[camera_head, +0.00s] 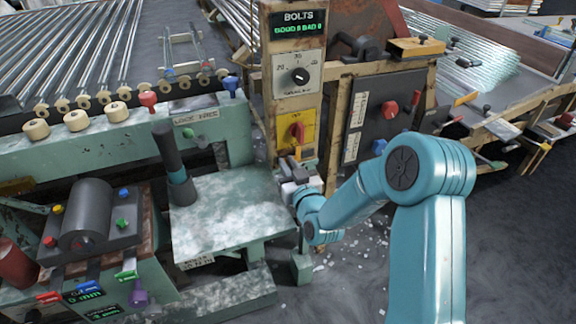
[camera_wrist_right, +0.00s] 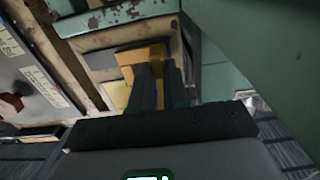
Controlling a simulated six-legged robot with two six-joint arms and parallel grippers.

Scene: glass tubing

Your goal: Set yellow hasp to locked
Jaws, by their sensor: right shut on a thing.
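The yellow hasp (camera_wrist_right: 138,57) is at the fingertips of my right gripper (camera_wrist_right: 158,72) in the right wrist view, low on a worn post. In the head view, a small orange-yellow part that seems to be the hasp (camera_head: 297,152) shows just below the yellow plate. My right gripper (camera_head: 292,168) reaches it from the front, at the foot of the BOLTS post. Its dark fingers are close together and shut on the hasp, hiding part of it. I cannot tell the hasp's exact angle. My left gripper is not in view.
Above the hasp are a yellow plate with a red knob (camera_head: 297,131) and a black dial (camera_head: 300,76). A green worktable (camera_head: 225,215) stands close on the left. A dark panel with a red knob (camera_head: 390,109) is on the right. Glass shards lie on the floor below.

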